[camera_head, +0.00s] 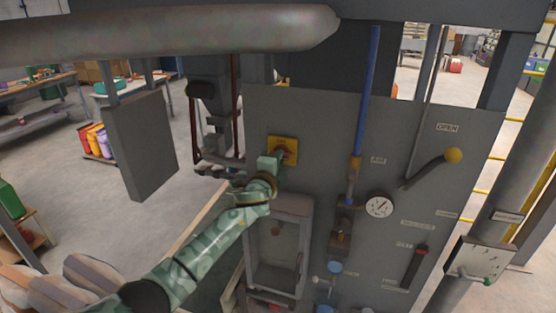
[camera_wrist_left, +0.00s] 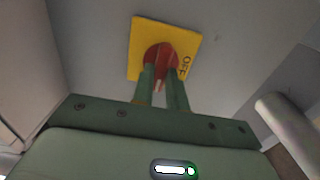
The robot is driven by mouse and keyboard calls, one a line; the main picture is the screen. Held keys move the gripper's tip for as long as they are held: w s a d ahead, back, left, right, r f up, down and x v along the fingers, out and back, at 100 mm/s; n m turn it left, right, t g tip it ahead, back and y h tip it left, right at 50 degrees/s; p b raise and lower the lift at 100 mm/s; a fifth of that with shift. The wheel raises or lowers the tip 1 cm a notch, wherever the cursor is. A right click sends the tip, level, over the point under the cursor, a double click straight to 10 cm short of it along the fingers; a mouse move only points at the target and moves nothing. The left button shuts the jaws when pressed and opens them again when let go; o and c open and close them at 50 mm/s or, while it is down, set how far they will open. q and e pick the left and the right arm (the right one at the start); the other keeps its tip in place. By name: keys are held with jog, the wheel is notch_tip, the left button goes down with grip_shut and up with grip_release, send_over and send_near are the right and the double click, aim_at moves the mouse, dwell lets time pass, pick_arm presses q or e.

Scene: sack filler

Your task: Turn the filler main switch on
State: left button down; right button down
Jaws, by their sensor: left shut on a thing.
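The filler main switch is a red rotary knob on a yellow square plate (camera_head: 283,149) on the grey panel, up and left in the head view. In the left wrist view the red knob (camera_wrist_left: 160,57) sits in the middle of the yellow plate (camera_wrist_left: 138,40), and the word OFF reads at the plate's right side. My left gripper (camera_head: 277,160) reaches up to the plate, and its two green fingers (camera_wrist_left: 162,80) are shut on the red knob. The fingers hide the knob's lower part. My right gripper is not in view.
The grey panel (camera_head: 315,120) also carries a yellow-knobbed lever (camera_head: 453,155), a round gauge (camera_head: 379,206), a blue pipe (camera_head: 366,80) and a framed window box (camera_head: 279,245) below the switch. A hanging grey box (camera_head: 143,145) is at left. A large grey cylinder (camera_head: 170,32) crosses the top.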

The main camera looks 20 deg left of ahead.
pick_arm(q)
jog(key=shift+f, duration=0.15)
dwell(0.3)
jog(key=c, duration=1.4)
grip_release()
jog(key=shift+d, duration=0.1)
jog(key=shift+s, duration=0.1)
jog(key=s, duration=1.6)
jog(key=shift+s+a, duration=0.15)
jog(key=shift+a, duration=0.15)
